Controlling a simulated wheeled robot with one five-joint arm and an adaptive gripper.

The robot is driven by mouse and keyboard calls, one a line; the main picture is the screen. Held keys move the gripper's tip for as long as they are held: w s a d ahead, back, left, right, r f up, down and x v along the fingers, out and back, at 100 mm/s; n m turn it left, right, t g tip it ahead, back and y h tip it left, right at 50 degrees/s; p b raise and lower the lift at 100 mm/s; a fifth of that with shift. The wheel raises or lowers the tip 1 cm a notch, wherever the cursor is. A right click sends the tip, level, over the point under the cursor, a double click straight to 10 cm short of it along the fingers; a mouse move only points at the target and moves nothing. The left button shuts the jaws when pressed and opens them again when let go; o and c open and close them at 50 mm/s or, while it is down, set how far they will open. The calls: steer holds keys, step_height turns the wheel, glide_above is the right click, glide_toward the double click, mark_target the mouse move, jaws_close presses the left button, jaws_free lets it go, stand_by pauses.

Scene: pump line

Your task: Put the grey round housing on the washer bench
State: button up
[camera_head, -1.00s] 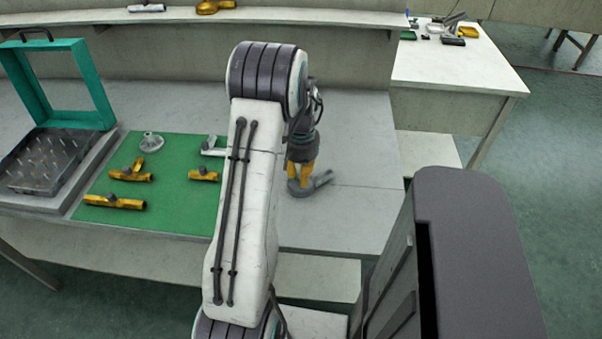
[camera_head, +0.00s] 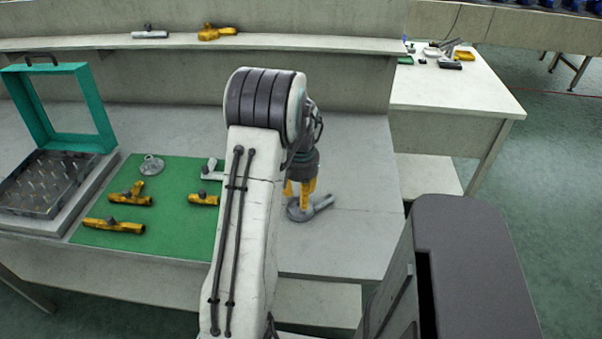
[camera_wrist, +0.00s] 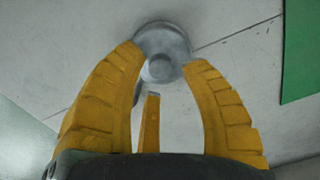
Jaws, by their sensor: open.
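The grey round housing (camera_head: 301,212) lies on the pale grey bench (camera_head: 350,240), right of the green mat, with a stub pointing right. My gripper (camera_head: 299,190) has yellow fingers and is directly above the housing, pointing down, open. In the wrist view, the housing (camera_wrist: 162,42) shows as a grey disc with a raised centre, at the far end between the spread tips of my gripper (camera_wrist: 163,62). I cannot tell whether the tips touch it. The stub is partly hidden behind a finger. No label shows which surface is the washer bench.
The green mat (camera_head: 150,220) holds several yellow pipe fittings, a grey flange (camera_head: 151,165) and a pale fitting (camera_head: 212,170). A teal frame (camera_head: 100,110) stands over a pin tray (camera_head: 40,182) at left. A second bench (camera_head: 450,90) at back right carries small parts, with free room in front.

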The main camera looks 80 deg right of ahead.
step_height(320, 180, up, 10)
steer(key=b, duration=0.1)
steer(key=shift+r+b, duration=0.15)
steer(key=shift+b, duration=0.15)
steer(key=w+a+r+n+h, duration=0.1)
steer(key=w+a+r+n, duration=0.25)
steer(key=w+a, duration=0.55)
steer(key=w+a+r+n, duration=0.2)
steer(key=w+a+n, duration=0.2)
steer(key=w+a, duration=0.55)
steer(key=w+a+n+t, duration=0.2)
steer(key=w+a+n, duration=0.35)
steer(key=a, duration=0.45)
steer(key=s+a+f+n, duration=0.1)
steer(key=s+a+n, duration=0.1)
steer(key=a, duration=0.5)
steer(key=s+a+f+n+t+y, duration=0.1)
steer(key=s+a+n, duration=0.2)
steer(key=a, duration=0.5)
steer(key=shift+f+n, duration=0.2)
steer(key=shift+n, duration=0.5)
steer(key=shift+r, duration=0.15)
step_height(320, 180, up, 4)
steer(key=p, duration=0.3)
steer(key=shift+p, duration=0.4)
